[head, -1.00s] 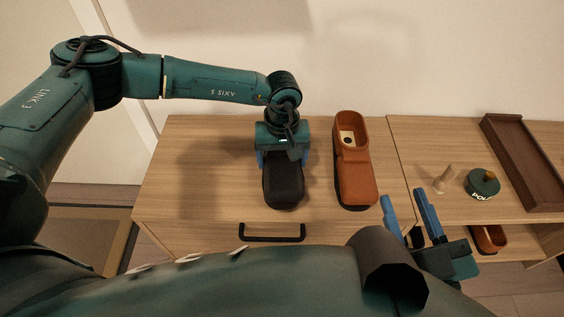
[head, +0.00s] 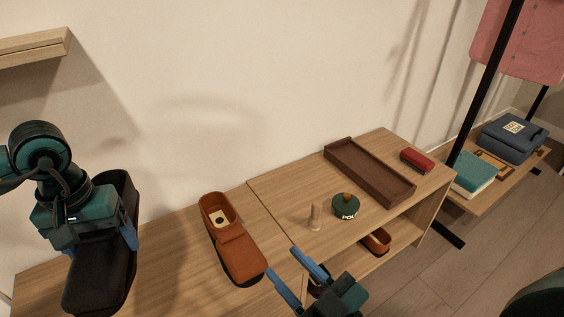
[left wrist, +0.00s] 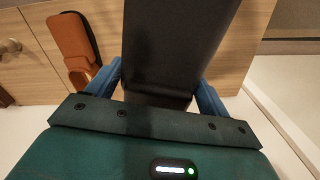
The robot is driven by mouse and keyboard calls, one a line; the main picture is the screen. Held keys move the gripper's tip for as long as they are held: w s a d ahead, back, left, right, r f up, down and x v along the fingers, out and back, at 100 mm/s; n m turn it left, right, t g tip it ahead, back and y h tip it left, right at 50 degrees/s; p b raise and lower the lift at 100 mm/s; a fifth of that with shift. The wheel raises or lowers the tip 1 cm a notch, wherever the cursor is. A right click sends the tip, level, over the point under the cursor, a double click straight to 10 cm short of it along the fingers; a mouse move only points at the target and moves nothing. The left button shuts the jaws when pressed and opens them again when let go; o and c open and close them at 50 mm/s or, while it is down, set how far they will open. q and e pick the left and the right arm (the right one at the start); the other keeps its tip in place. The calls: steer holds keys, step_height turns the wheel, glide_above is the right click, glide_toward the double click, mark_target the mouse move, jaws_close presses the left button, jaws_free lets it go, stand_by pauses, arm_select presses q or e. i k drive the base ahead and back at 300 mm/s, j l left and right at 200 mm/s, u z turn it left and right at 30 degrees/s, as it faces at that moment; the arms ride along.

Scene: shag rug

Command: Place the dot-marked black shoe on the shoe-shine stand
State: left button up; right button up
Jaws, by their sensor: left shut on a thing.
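My left gripper (head: 98,232) is shut on the black shoe (head: 103,272) and holds it above the left part of the wooden cabinet top (head: 170,270). In the left wrist view the shoe (left wrist: 178,45) fills the middle between the blue fingers. No dot shows on its visible surface. An orange-brown shoe (head: 237,250) lies on the cabinet top to its right, with a dark dot on a pale insole. My right gripper (head: 284,262) is open and empty in front of the cabinet. I cannot tell which thing is the shoe-shine stand.
On the right cabinet part are a wooden peg (head: 314,217), a green polish tin (head: 345,207), a dark brown tray (head: 370,172) and a red item (head: 417,160). A brown shoe (head: 375,241) sits on the shelf below. A rack with blue items (head: 513,138) stands far right.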

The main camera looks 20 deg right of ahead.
mark_target(368, 168)
steer(key=i+l+u, duration=0.1)
steer(key=l, duration=0.7)
steer(key=i+l, duration=0.2)
steer(key=l, duration=0.65)
steer(key=i+l+u, duration=0.15)
steer(key=l, duration=0.7)
steer(key=i+l+u, duration=0.1)
steer(key=l, duration=0.75)
steer(key=i+l, duration=0.1)
steer(key=l, duration=0.75)
steer(key=u, duration=0.05)
